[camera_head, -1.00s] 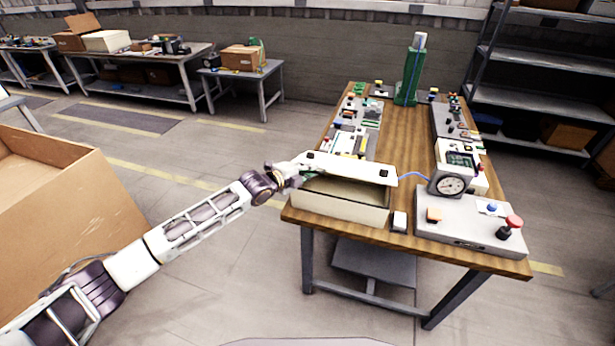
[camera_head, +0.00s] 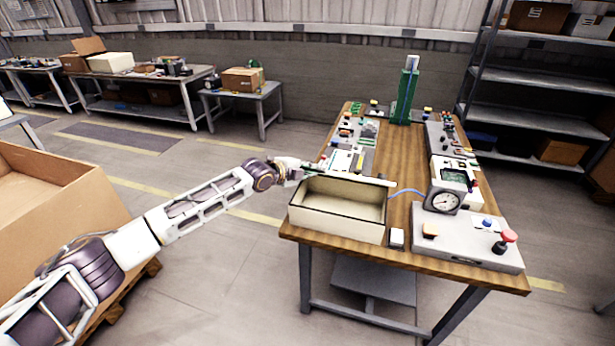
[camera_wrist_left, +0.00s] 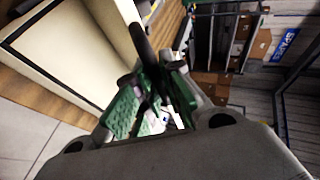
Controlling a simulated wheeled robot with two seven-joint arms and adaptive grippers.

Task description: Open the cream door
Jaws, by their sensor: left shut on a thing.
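The cream door (camera_head: 350,177) is the lid of a cream box (camera_head: 335,229) at the near left of the wooden table. It stands raised at the box's far side and shows almost edge-on in the head view. The open top shows an empty interior. My left gripper (camera_head: 301,170) is at the door's left end, shut on it. In the left wrist view the green finger pads (camera_wrist_left: 153,88) close around a dark edge beside the cream panel; the exact contact is partly hidden. The box (camera_wrist_left: 65,45) fills the upper left there. My right gripper is not in view.
A grey panel (camera_head: 465,240) with a red button and a round gauge (camera_head: 446,202) stands right of the box. A small white switch block (camera_head: 397,238) sits beside the box. Circuit boards line the table's left side, and a green tower (camera_head: 405,95) stands at the back.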

